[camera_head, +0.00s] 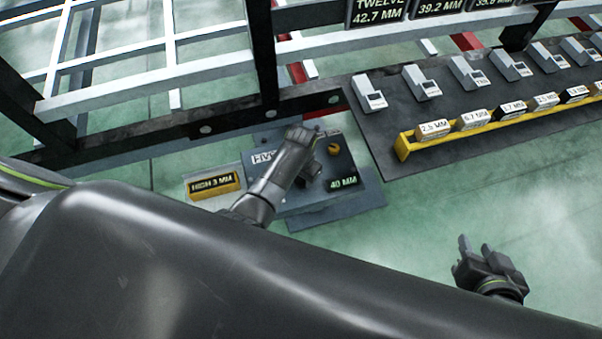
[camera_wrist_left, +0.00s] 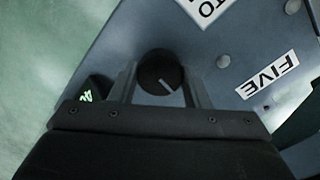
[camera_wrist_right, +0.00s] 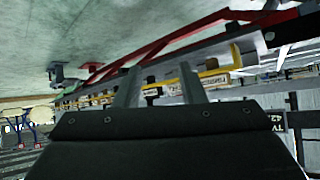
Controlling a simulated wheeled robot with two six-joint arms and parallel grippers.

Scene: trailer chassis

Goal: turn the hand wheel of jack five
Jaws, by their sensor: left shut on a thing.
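Jack five (camera_head: 290,205) is a blue-grey unit on the green floor under the frame, with a partly covered FIVE label and a green 40 MM readout (camera_head: 343,183). My left gripper (camera_head: 318,150) is over its top. In the left wrist view the hand wheel (camera_wrist_left: 158,70) is a dark round knob with a white line, between the fingers of my left gripper (camera_wrist_left: 160,85), which is shut on it. The FIVE label (camera_wrist_left: 269,75) is to its right. In the head view the gripper largely hides the wheel. My right gripper (camera_head: 475,250) is open and empty, over the floor.
A yellow HIGH 3 MM sign (camera_head: 215,185) is left of the jack. An orange knob (camera_head: 334,150) is on its right part. The dark frame beam (camera_head: 225,122) runs behind. A dark board (camera_head: 395,120) with several blocks and a yellow rack (camera_head: 403,148) is at right.

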